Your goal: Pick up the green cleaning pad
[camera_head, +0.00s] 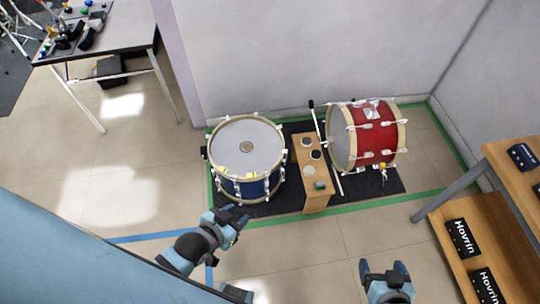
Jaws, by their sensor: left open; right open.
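A small dark green pad (319,185), likely the green cleaning pad, lies near the front end of a narrow wooden stand (316,203) between two drums. It is small in the picture, so its details are hard to tell. My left gripper (236,216) is open and empty, in front of the blue drum, to the left of the stand and apart from the pad. My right gripper (385,269) is open and empty at the bottom of the view, to the right of the stand and well nearer than it.
Other small round items (315,155) share the stand. A blue drum (247,165) stands to its left and a red drum (374,135) to its right, on a black mat (388,182). Wooden shelves (471,225) with black boxes are at right. A table (125,27) is at upper left.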

